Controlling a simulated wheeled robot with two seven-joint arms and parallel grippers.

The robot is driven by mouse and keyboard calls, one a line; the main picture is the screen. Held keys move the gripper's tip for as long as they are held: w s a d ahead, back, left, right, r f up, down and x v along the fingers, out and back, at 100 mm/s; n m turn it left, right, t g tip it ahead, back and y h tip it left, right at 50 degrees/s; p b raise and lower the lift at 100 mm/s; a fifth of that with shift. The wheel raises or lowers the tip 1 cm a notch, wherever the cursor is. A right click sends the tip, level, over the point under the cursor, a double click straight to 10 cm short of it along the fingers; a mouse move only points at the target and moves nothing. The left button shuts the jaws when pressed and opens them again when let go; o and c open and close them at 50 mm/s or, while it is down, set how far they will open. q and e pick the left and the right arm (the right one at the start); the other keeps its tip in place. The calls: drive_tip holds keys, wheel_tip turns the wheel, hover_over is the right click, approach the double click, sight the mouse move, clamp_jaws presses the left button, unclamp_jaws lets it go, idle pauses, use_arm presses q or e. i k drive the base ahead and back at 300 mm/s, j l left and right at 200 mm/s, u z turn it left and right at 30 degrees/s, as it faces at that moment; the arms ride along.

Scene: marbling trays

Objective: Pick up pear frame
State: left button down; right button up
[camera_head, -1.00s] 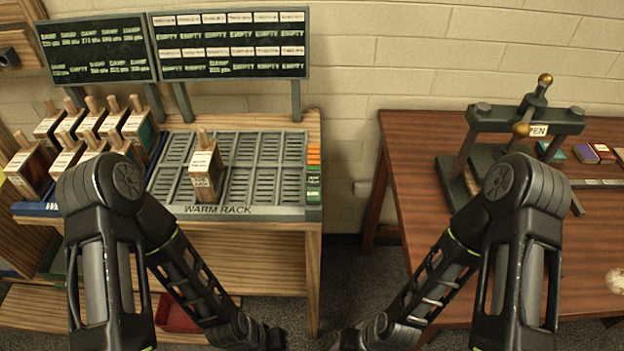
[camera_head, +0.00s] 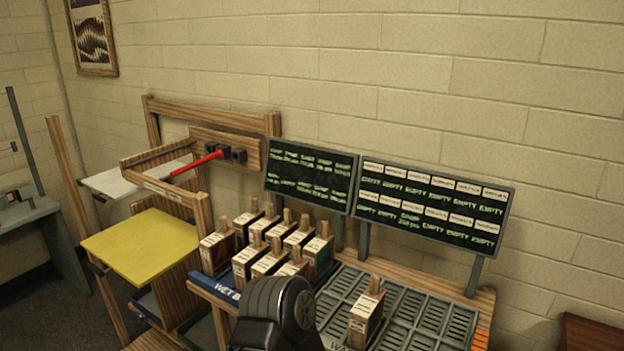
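Several wooden blocks with upright handles and pale labels (camera_head: 254,262) stand crowded together on the blue-edged wet rack (camera_head: 212,286). One similar block (camera_head: 365,319) stands alone on the grey slotted warm rack (camera_head: 415,316). The labels are too small to read, so I cannot tell which one, if any, is the pear frame. One of my dark arm links covers the front of the racks at the bottom. Neither of my grippers is in view.
Two dark boards, left (camera_head: 309,175) and right (camera_head: 432,207), stand behind the racks. To the left are a wooden stand with a yellow panel (camera_head: 140,246), a white panel (camera_head: 130,180) and a red handle (camera_head: 196,164). Most warm rack slots are bare.

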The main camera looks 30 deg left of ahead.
sight(243, 263)
drive_tip(key=k+j+u, duration=0.1)
drive_tip(key=j, duration=0.25)
drive_tip(key=k+j+u, duration=0.1)
drive_tip(key=k+j, duration=0.15)
drive_tip(key=k+j+u, duration=0.1)
drive_tip(key=j, duration=0.35)
drive_tip(key=k+j+u, duration=0.1)
drive_tip(key=k+j, duration=0.15)
drive_tip(key=j, duration=0.15)
drive_tip(key=k+j+u, duration=0.1)
drive_tip(key=j, duration=0.3)
drive_tip(key=i+l+z, duration=0.55)
drive_tip(key=i, duration=0.3)
